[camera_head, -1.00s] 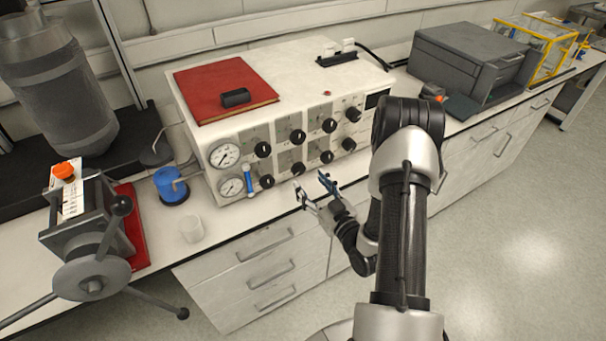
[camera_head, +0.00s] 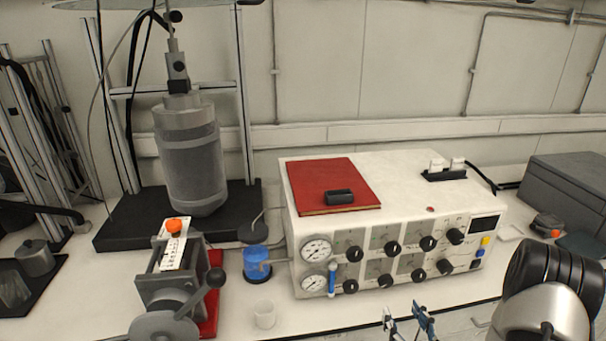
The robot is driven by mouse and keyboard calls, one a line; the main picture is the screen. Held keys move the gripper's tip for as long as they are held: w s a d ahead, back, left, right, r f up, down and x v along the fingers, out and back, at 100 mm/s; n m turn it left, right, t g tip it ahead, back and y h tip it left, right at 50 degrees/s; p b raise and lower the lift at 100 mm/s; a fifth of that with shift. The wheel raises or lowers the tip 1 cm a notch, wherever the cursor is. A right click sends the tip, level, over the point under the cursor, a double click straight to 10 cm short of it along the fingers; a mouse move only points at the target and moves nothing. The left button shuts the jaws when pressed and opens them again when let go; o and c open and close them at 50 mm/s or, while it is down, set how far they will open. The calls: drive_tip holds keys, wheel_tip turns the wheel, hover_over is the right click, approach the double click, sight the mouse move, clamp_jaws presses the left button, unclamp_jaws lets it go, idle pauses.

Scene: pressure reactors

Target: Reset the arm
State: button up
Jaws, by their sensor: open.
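My gripper (camera_head: 407,324) shows at the bottom edge of the head view, to the right of centre. Its two fingers are apart, with nothing between them. It is in front of the white control box (camera_head: 399,220), near the bench's front edge. Part of my arm (camera_head: 548,300) fills the lower right corner. The wrist and the links between are cut off below the frame.
A red book (camera_head: 310,190) with a small black object (camera_head: 340,197) lies on the control box. To the left are a blue container (camera_head: 257,264), a clear cup (camera_head: 264,314), a clamp-like device (camera_head: 170,290) and a grey reactor vessel (camera_head: 190,160). A dark grey case (camera_head: 570,190) stands at right.

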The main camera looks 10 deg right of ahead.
drive_tip(key=w+a+r+n+g, duration=0.1)
drive_tip(key=w+r+n+g, duration=0.1)
drive_tip(key=w+r+g, duration=0.25)
wheel_tip(320, 180, up, 8)
drive_tip(key=s+a+g+h, duration=0.3)
drive_tip(key=s+a+r+m+g, duration=0.1)
drive_tip(key=s+a, duration=0.3)
drive_tip(key=s, duration=0.4)
drive_tip(key=s+a+r+m+g+y, duration=0.1)
drive_tip(key=s+a+r, duration=0.3)
drive_tip(key=s, duration=0.4)
drive_tip(key=s+a+r+m+g+y, duration=0.1)
drive_tip(key=s+a+r+g, duration=0.2)
drive_tip(key=s+a, duration=0.2)
drive_tip(key=s, duration=0.3)
drive_tip(key=shift+r, duration=0.2)
